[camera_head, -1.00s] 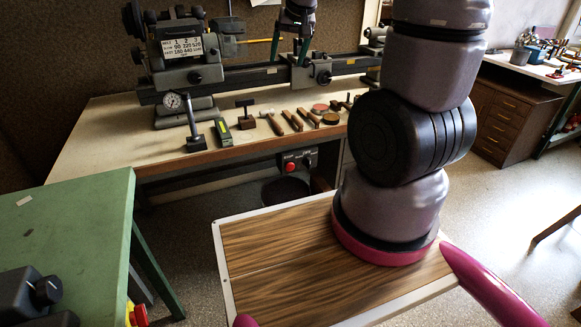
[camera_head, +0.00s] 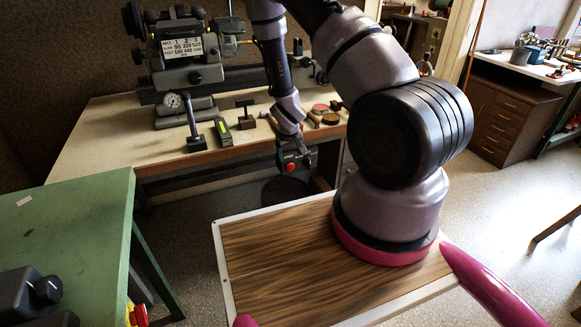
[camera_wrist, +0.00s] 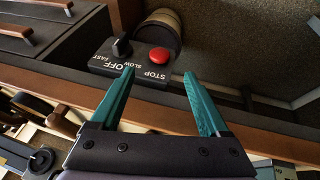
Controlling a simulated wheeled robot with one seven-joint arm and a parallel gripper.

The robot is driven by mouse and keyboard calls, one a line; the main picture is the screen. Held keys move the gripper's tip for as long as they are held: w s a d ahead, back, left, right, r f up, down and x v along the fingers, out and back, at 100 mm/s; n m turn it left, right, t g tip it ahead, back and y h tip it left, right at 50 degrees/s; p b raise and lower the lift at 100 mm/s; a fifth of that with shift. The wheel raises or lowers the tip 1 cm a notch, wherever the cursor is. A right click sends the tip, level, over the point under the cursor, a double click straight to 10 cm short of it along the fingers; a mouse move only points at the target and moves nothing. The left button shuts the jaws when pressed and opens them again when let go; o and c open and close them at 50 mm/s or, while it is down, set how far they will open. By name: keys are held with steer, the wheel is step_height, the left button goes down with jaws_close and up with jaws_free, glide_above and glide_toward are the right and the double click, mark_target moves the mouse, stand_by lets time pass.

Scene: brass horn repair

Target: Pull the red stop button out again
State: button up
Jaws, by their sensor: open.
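The red stop button (camera_wrist: 158,56) is a round red knob on a black control box (camera_wrist: 105,62) marked STOP, OFF, SLOW and FAST in the wrist view. In the head view the red button (camera_head: 291,167) shows under the front edge of the lathe bench. My gripper (camera_wrist: 164,75) is open, with its two teal fingers apart and pointing toward the box. The button lies between the lines of the fingertips, a little beyond them, and nothing is between the fingers. In the head view my gripper (camera_head: 292,155) is small and dark, close in front of the box.
A black selector knob (camera_wrist: 122,47) stands beside the button on the box. The bench (camera_head: 115,140) carries a lathe, a dial gauge (camera_head: 173,101) and several hand tools above. A green table (camera_head: 75,225) stands at the left. A dark round bin (camera_head: 284,190) is under the bench.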

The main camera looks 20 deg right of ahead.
mark_target(290, 167)
steer(key=x, duration=1)
steer(key=shift+w+f, duration=0.1)
steer(key=shift+f, duration=0.1)
jaws_close()
stand_by(1.1)
